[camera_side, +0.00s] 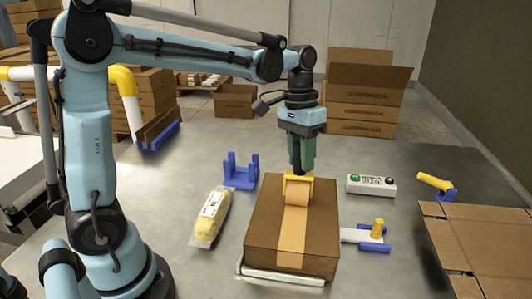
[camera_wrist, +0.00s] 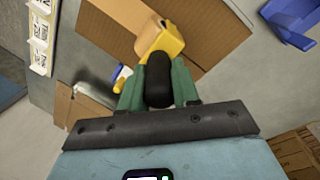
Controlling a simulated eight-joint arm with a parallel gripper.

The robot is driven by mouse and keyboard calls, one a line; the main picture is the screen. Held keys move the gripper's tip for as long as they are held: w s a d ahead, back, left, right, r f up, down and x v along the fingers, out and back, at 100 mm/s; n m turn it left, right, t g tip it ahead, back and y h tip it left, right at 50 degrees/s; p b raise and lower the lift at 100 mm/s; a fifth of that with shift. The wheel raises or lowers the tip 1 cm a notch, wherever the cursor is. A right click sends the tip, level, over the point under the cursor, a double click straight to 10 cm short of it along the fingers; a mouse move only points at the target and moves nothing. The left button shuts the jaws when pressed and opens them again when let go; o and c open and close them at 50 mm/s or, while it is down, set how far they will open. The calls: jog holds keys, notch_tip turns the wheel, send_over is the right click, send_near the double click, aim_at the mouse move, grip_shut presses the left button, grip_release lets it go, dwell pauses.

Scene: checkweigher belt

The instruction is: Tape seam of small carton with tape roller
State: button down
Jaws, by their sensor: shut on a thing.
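The small brown carton (camera_side: 262,225) stands upright and closed on the metal surface; part of its top shows in the wrist view (camera_wrist: 215,25). A lighter tape strip (camera_side: 293,230) runs along the middle of its top, from the far end to the near edge and down the near face. My gripper (camera_side: 301,168) is above the far end of the carton, shut on the dark handle of the yellow tape roller (camera_side: 298,184). The roller head appears at the carton top; exact contact is unclear. In the wrist view, the gripper (camera_wrist: 158,85) holds the handle below the yellow roller head (camera_wrist: 160,40).
A yellow bag (camera_side: 211,216) lies left of the carton, with a blue cradle (camera_side: 240,172) behind it. A button box (camera_side: 371,185) and a yellow-knobbed fixture (camera_side: 377,230) are to the right. A yellow tool on a blue stand (camera_side: 436,183) and a large carton (camera_side: 485,245) are farther right.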

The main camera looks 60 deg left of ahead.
jog(key=w+a, duration=0.5)
jog(key=shift+w+a, duration=0.3)
dwell(0.9)
notch_tip(320, 180, up, 7)
dwell(0.9)
dwell(0.5)
notch_tip(320, 180, down, 6)
jog(key=shift+f, duration=0.15)
dwell(0.5)
jog(key=shift+f, duration=0.4)
dwell(0.6)
